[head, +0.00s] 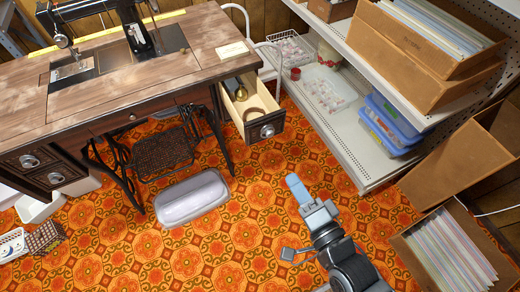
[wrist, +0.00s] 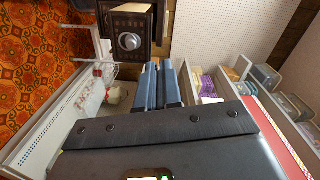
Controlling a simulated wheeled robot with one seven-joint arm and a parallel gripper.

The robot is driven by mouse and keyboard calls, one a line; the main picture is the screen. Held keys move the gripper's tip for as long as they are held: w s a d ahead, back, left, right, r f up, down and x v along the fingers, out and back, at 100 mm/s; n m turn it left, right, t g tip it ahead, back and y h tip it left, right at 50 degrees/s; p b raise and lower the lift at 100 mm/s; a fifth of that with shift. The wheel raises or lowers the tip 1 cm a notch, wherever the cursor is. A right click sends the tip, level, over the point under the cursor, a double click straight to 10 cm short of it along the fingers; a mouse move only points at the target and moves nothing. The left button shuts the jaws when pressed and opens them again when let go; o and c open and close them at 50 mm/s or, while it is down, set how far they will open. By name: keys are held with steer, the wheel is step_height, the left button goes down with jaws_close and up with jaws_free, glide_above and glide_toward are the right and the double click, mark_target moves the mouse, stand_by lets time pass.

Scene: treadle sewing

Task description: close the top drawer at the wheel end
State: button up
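The sewing table (head: 120,75) has a pulled-out drawer at its right end. The drawer's pale inside (head: 233,106) holds a small brass-coloured object (head: 241,94) and a brown ring-shaped item (head: 254,114). Its dark front (head: 264,128) has a round metal knob; the front and knob (wrist: 130,41) also show at the upper left of the wrist view. My gripper (head: 296,186) is in front of the drawer, to its lower right, apart from it. In the wrist view my two blue fingers (wrist: 160,84) lie side by side, seemingly shut, with nothing visible between them.
A shelf unit (head: 345,125) with bins and boxes stands to the right. A cardboard box of papers (head: 445,250) sits on the floor at lower right. A grey oblong case (head: 191,198) lies on the floor near the treadle (head: 160,152). Patterned floor before the drawer is clear.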

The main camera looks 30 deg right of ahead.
mark_target(252, 126)
steer(key=w+f+m, duration=0.1)
steer(key=w+f+m+b, duration=0.1)
steer(key=w, duration=0.1)
steer(key=w+f+m, duration=0.1)
steer(key=w+f, duration=0.1)
steer(key=shift+w+a+b, duration=0.1)
steer(key=shift+a+b, duration=0.2)
steer(key=shift+a, duration=0.1)
jaws_close()
steer(key=w+p, duration=0.1)
steer(key=w, duration=1.2)
steer(key=shift+w+r, duration=0.1)
steer(key=shift+w, duration=0.2)
steer(key=shift+w, duration=0.15)
steer(key=w+b, duration=0.5)
steer(key=w, duration=1.2)
steer(key=shift+w, duration=0.35)
